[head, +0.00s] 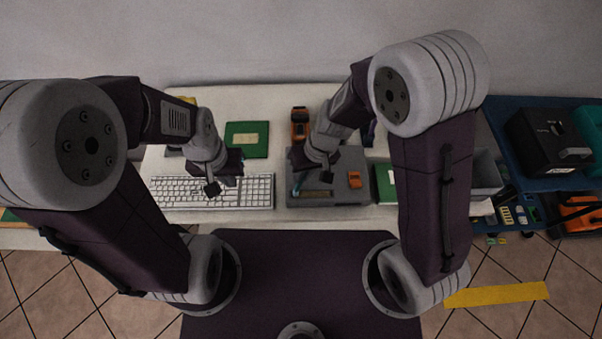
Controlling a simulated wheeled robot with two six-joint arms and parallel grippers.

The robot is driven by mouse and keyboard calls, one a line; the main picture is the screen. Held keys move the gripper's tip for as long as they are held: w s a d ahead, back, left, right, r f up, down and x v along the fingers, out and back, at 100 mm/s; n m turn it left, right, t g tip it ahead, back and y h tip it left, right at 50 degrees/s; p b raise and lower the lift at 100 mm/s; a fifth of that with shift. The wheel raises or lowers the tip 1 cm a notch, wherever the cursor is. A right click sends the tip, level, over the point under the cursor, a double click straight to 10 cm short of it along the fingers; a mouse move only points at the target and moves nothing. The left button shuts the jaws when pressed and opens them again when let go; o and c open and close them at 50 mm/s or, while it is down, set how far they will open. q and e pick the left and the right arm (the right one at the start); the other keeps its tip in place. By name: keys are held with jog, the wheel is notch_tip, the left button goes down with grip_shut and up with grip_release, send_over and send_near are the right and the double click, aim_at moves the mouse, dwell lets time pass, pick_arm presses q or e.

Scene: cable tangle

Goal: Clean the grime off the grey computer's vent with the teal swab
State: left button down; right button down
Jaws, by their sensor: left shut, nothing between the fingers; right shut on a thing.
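The grey computer (345,198) lies on the table at the middle, with a brownish vent strip (317,194) near its front edge and an orange part on its right side. My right gripper (304,174) is over the left part of the computer, shut on the teal swab (296,187). The swab points down near the left end of the strip; I cannot tell whether its tip touches. My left gripper (211,188) is shut and empty above the white keyboard. The gripper and wrist hide part of the computer's top.
A white keyboard (256,191) lies left of the computer. Another green item (384,182) and a grey bin (486,174) stand right. A blue cart (530,180) holds a black case (548,138).

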jog(key=shift+d+f+b, duration=0.15)
jog(key=shift+d+b, duration=0.15)
jog(key=shift+d, duration=0.3)
jog(key=shift+d, duration=0.1)
jog(key=shift+d, duration=0.8)
jog(key=shift+b, duration=0.3)
jog(key=shift+d, duration=0.55)
